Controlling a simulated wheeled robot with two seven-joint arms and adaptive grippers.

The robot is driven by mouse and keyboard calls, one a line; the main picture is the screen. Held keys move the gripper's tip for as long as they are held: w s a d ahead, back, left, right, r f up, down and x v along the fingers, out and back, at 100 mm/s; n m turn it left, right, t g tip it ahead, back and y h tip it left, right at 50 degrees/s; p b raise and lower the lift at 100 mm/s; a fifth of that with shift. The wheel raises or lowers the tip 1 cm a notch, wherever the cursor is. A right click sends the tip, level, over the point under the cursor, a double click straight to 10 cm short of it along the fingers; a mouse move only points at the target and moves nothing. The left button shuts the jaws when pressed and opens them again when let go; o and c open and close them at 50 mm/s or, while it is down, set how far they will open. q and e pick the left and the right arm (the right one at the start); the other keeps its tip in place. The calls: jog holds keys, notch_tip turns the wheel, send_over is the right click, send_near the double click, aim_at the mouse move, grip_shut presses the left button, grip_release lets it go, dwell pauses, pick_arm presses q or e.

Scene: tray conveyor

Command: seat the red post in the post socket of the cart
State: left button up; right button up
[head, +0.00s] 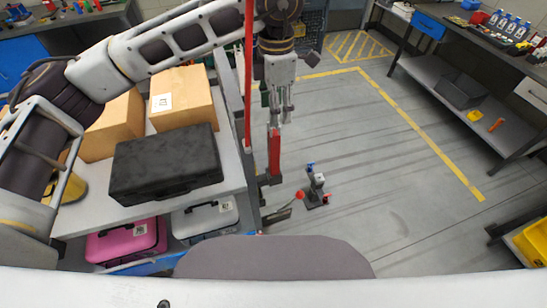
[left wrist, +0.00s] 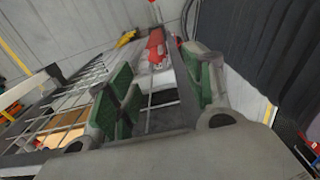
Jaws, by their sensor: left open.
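A red post (head: 274,152) stands roughly upright just below my left gripper (head: 280,112), at the right edge of the cart (head: 236,172). Its lower end meets a dark fitting (head: 269,180) at the cart's corner, which looks like the post socket; I cannot tell how deep it sits. My left gripper points down and is open, with nothing clearly between its fingers. In the left wrist view, the green finger pads stand apart and a red piece (left wrist: 157,46), probably the post, shows beyond the fingertips. My right gripper is not in view.
Another tall red post (head: 248,75) rises from the cart's edge farther back. The cart carries cardboard boxes (head: 182,97) and a black case (head: 166,163), with pink and grey cases below. A small device (head: 315,188) stands on the floor. The floor to the right is clear.

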aim_at(274, 142)
pick_arm(q)
jog(key=shift+f+p, duration=0.75)
jog(key=shift+f, duration=3.45)
jog(key=shift+w+a+f+p, duration=0.15)
jog(key=shift+f+p, duration=0.2)
jog(key=shift+f, duration=0.25)
jog(key=shift+w+f+p, duration=0.15)
jog(key=shift+f+p, duration=0.2)
jog(key=shift+f, duration=0.25)
jog(key=shift+f+p, duration=0.35)
jog(key=shift+f, duration=1)
jog(key=shift+c, duration=0.4)
grip_shut()
